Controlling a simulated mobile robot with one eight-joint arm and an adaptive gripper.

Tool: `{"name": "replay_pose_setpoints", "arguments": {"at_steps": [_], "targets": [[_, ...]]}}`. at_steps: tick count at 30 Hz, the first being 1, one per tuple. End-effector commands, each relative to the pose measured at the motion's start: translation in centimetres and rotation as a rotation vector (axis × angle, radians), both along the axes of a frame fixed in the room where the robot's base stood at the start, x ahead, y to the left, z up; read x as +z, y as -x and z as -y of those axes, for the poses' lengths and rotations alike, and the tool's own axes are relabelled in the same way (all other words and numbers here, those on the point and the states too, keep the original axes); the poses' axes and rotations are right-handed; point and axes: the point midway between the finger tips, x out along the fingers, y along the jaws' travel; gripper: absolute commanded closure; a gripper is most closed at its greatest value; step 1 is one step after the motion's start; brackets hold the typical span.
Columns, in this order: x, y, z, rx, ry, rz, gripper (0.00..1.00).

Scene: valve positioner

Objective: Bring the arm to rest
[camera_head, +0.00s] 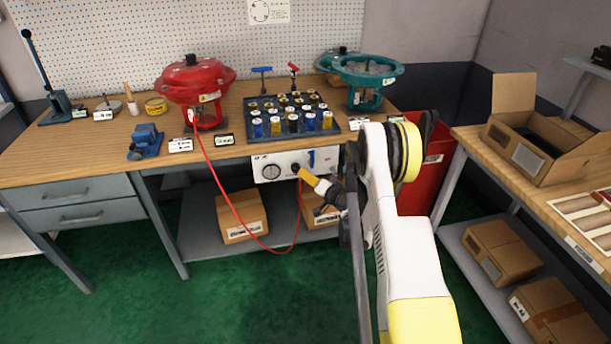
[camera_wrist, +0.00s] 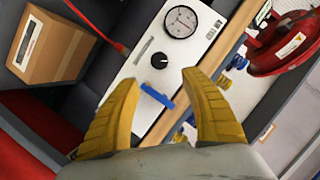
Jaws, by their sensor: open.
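My arm (camera_head: 400,235), white and yellow, reaches forward from the lower right and bends at a dark and yellow joint. My gripper (camera_head: 306,175) is in front of the white control panel (camera_head: 263,162) under the bench's front edge. In the wrist view, my gripper (camera_wrist: 160,78) has its two yellow fingers spread with nothing held between them. The panel's blue lever (camera_wrist: 157,97) shows between the fingers, near the left one; whether they touch is unclear. The panel also bears a round gauge (camera_wrist: 181,21) and a black knob (camera_wrist: 159,61).
A red hose (camera_head: 228,200) runs from the red actuator (camera_head: 195,82) and loops below the bench near my gripper. The bench (camera_head: 80,155) holds a tray of coloured parts (camera_head: 332,131) and a teal valve (camera_head: 367,78). A red bin (camera_head: 425,180) and side shelf with cartons stand right. Green floor is clear.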

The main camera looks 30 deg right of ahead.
Motion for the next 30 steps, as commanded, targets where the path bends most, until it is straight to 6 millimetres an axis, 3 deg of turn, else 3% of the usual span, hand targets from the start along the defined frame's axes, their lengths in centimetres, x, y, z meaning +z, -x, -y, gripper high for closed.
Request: {"name": "replay_pose_setpoints", "arguments": {"at_steps": [18, 20, 23, 26, 30], "targets": [[0.7, 0.0, -0.4, 0.008, 0.006, -0.005, 0.46], [1.9, -0.2, -1.0, 0.021, 0.016, -0.017, 0.46], [5.1, -0.4, -3.1, 0.061, 0.044, -0.051, 0.46], [9.4, -0.1, -6.0, 0.114, 0.088, -0.101, 0.46], [15.0, 1.8, -10.5, 0.186, 0.153, -0.175, 0.46]]}}
